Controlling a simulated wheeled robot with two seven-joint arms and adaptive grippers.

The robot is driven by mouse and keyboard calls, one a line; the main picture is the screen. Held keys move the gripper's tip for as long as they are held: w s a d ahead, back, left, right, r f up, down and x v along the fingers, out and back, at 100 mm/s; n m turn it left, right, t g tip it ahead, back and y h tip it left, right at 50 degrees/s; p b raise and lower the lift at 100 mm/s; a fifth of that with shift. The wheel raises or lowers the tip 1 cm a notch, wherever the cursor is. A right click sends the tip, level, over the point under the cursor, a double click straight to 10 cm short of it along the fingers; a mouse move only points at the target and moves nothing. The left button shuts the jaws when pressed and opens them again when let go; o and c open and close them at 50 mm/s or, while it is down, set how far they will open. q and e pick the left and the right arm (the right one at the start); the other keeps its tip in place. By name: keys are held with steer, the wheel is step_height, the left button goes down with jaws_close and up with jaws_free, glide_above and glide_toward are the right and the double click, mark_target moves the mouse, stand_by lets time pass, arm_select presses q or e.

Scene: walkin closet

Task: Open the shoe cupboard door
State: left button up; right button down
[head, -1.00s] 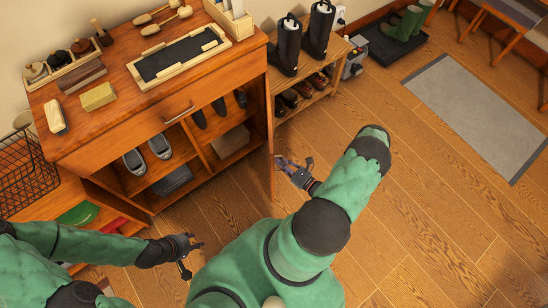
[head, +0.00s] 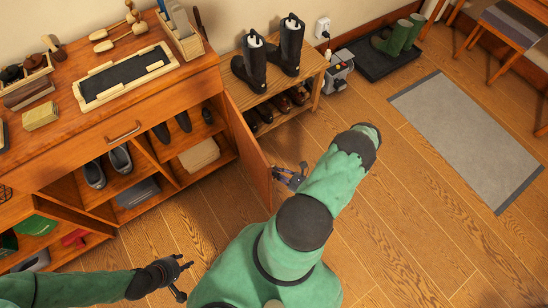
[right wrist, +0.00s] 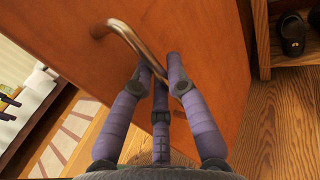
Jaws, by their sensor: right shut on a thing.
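The shoe cupboard (head: 150,120) is wooden, with shoes on its inner shelves. Its door (head: 248,150) stands swung out at the cupboard's right side, with the compartments exposed. In the right wrist view, the door's outer face (right wrist: 210,60) carries a curved bronze handle (right wrist: 128,38). My right gripper (right wrist: 160,78) has its purple fingers closed around the lower part of this handle. In the head view, my right gripper (head: 290,176) is beside the door's far edge, and the handle is hidden. My left gripper (head: 184,278) is open and empty over the floor, in front of the cupboard.
A low shoe rack (head: 290,102) with black boots on top stands right of the cupboard. A grey rug (head: 465,135) and a dark tray (head: 385,58) with green boots lie further right. Wooden floor (head: 400,210) is clear around the door.

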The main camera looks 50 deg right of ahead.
stand_by(0.3)
steer(key=c, duration=1.2)
jaws_free()
steer(key=s+d, duration=0.1)
steer(key=s, duration=1.1)
steer(key=shift+d, duration=0.4)
